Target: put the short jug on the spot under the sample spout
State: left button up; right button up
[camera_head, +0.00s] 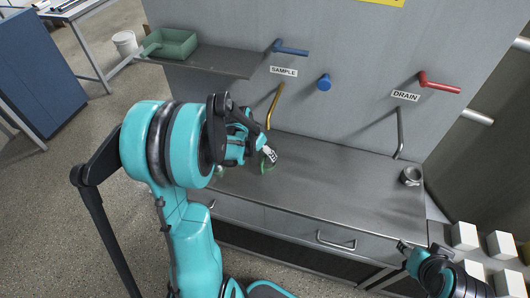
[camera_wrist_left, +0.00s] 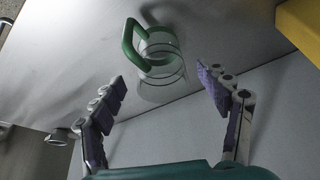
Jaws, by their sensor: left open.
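A clear jug with a green handle stands on the grey counter; in the head view its green part (camera_head: 268,163) shows beside my left gripper (camera_head: 266,153). In the left wrist view the jug (camera_wrist_left: 160,72) sits just beyond and between the spread fingers of my left gripper (camera_wrist_left: 163,90), with no clear contact. The brass sample spout (camera_head: 275,104) comes down from the wall behind the jug, under the SAMPLE label (camera_head: 284,71). The spot is not distinguishable. Another small green bit (camera_head: 219,172) is mostly hidden by my left arm. My right gripper (camera_head: 404,247) is at the lower right, its fingers unclear.
A grey drain pipe (camera_head: 400,133) and a small grey round holder (camera_head: 411,176) are at the counter's right. A shelf (camera_head: 222,62) with a green tray (camera_head: 172,43) is at upper left. White blocks (camera_head: 465,236) stand at lower right. The counter (camera_head: 335,185) is clear in the middle.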

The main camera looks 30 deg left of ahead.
pick_arm(q)
jog(key=s+d+r+t+p, duration=0.1)
jog(key=s+d+r, duration=0.3)
jog(key=d+r, duration=0.15)
jog(key=s+d+r+p, duration=0.1)
jog(key=s+d+r, duration=0.3)
jog(key=r, duration=0.3)
jog(key=s+d+r+n+t, duration=0.1)
jog(key=s+d+r, duration=0.1)
jog(key=s+d, duration=0.4)
jog(key=shift+s+d+n+t+y, duration=0.3)
jog(key=shift+s+d+n+t, duration=0.1)
jog(key=shift+s, duration=0.65)
jog(key=shift+b, duration=0.3)
jog(key=shift+f+b, duration=0.9)
